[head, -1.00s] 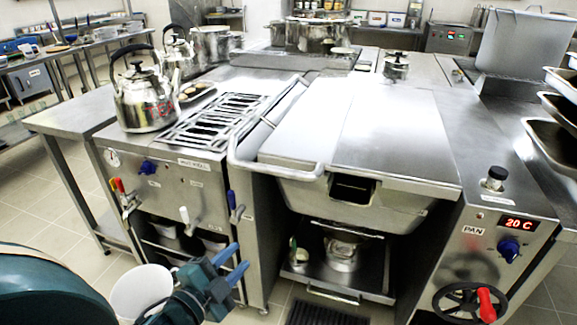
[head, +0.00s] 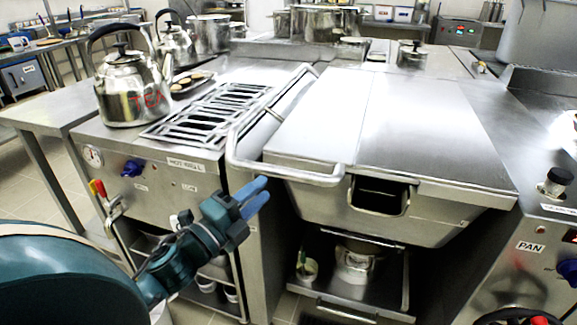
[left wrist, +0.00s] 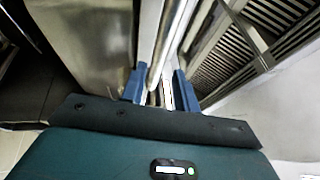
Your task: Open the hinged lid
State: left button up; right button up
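The hinged lid (head: 415,120) is a broad flat steel cover, lying shut on the tilting pan (head: 420,222). Its tubular handle (head: 285,175) runs along the lid's left side and bends round the front left corner. My left gripper (head: 262,194) is open and empty, in front of and below that corner. Its blue fingers point up and right towards the handle, with a gap to it in the head view. In the left wrist view the two fingers (left wrist: 159,88) stand apart, with a steel bar (left wrist: 165,50) lined up between and beyond them. My right gripper is not in view.
A hot well (head: 160,170) with a slotted grate (head: 205,112) and a steel kettle (head: 130,90) stands left of the pan. A small pot (head: 411,55) stands behind the lid. A shelf below the pan holds containers. The lid's top is clear.

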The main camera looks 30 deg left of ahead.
pick_arm(q)
jog(key=x, duration=0.9)
jog(key=shift+w, duration=0.2)
jog(key=shift+c, duration=0.2)
grip_shut()
jog(key=shift+p, duration=0.3)
